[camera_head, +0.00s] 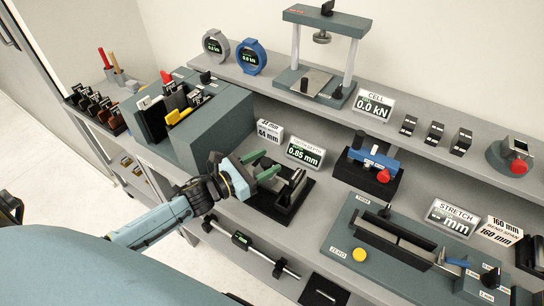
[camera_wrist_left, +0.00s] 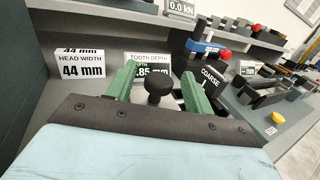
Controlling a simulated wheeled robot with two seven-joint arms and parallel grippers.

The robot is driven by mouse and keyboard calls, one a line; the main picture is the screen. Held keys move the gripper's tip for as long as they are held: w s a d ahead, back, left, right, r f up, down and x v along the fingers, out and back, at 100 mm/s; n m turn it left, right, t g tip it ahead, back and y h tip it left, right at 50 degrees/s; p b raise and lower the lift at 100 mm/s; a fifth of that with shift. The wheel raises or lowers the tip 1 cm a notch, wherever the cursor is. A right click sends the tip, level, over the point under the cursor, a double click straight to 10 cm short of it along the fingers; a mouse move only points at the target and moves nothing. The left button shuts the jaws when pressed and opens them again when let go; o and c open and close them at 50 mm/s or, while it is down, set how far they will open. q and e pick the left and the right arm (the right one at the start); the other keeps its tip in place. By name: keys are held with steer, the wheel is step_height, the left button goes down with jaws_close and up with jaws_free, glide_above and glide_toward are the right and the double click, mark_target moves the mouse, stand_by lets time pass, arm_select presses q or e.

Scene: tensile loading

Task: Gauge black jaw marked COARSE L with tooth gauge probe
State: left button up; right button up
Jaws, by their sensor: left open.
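My left gripper (camera_head: 264,166) is open, with its green fingers over the tooth depth station. In the left wrist view a black round knob (camera_wrist_left: 158,85), apparently the gauge probe's top, stands between the spread fingers, with gaps on both sides. A black jaw marked COARSE (camera_wrist_left: 211,78) sits just beyond the right finger; any letter after COARSE is not readable. The station's black base (camera_head: 270,208) is partly hidden by the gripper. Its display (camera_head: 305,153) reads 0.85 mm. My right gripper is not in view.
A grey-green block with slots (camera_head: 212,135) stands left of the gripper. A 44 mm sign (camera_head: 269,132) is behind it. A blue clamp fixture (camera_head: 372,160) and the stretch bench (camera_head: 385,240) stand to the right. A raised shelf (camera_head: 270,92) runs behind.

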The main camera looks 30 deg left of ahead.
arm_select(q)
steer(key=shift+x, duration=1.4)
jaws_close()
steer(key=a+b, duration=0.1)
steer(key=a, duration=0.3)
steer(key=shift+w+f, duration=0.1)
steer(key=shift+f, duration=0.05)
steer(key=shift+a, duration=0.1)
